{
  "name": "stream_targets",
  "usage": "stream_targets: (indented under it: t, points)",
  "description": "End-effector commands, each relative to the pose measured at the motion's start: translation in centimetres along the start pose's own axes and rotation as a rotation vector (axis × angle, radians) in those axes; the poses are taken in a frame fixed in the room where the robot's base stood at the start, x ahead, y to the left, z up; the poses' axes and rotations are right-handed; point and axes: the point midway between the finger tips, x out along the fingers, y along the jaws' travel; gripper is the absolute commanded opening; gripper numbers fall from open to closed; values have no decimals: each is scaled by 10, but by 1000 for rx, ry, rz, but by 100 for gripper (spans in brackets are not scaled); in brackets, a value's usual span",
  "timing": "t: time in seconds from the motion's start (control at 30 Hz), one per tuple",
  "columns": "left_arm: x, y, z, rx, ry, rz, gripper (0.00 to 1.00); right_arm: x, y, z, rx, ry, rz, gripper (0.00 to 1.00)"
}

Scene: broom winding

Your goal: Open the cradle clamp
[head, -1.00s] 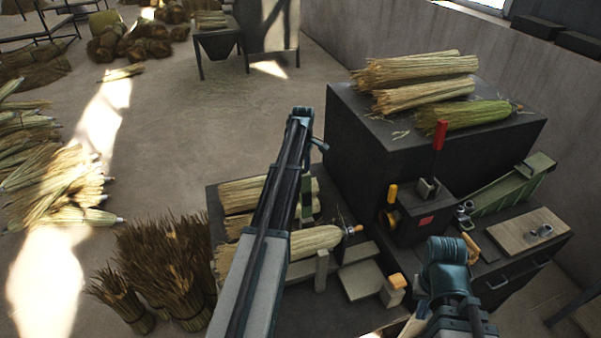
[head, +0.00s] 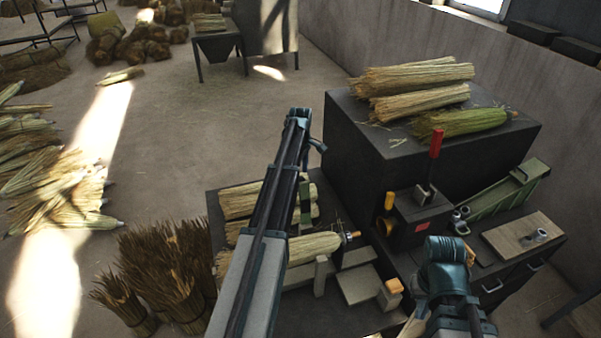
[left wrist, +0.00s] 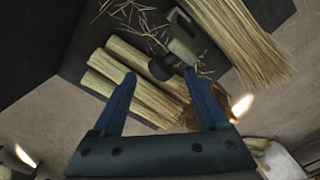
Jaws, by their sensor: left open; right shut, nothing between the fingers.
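A pale straw bundle (head: 313,247) lies between grey blocks on the low dark bench. A green bracket (head: 306,203) stands behind it, partly hidden by my left arm; it also shows in the left wrist view (left wrist: 182,45). I cannot tell which part is the cradle clamp or whether it is open. My left gripper (left wrist: 159,75) is open and empty, with its blue fingers spread in front of the bundles and bracket. In the head view its fingers are not clear. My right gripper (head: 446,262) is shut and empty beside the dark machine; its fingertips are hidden.
A dark machine box (head: 418,222) has a red lever (head: 436,157) and an orange knob (head: 389,201). An orange-topped block (head: 391,292) stands at the bench front. Straw bundles lie on the tall dark cabinet (head: 350,135). A green trough (head: 505,190) is at right.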

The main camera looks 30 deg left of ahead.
Motion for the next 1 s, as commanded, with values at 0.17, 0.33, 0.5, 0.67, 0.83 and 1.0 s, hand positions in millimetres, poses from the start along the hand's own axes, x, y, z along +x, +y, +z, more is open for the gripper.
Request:
stream_targets:
  t: [0.17, 0.33, 0.5, 0.67, 0.83, 1.0]
  points:
    - [-36, 1, 1, 1, -1, 0, 76, -36, 3, 2, -1, -1, 0, 0]
    - [-61, 1, 1, 1, -1, 1, 76, -61, 6, 4, 6, -2, -1, 0]
    - [-86, 1, 1, 2, -1, 1, 76, -85, 7, 6, 23, -3, -3, 0]
    - [-99, 2, 1, 2, -1, 1, 76, -98, 8, 7, 34, -4, -4, 0]
    - [-100, 2, 1, 2, -1, 1, 76, -100, 8, 7, 37, -4, -4, 0]
    - [-99, 2, 2, 2, -1, 1, 76, -99, 8, 7, 37, -4, -4, 0]
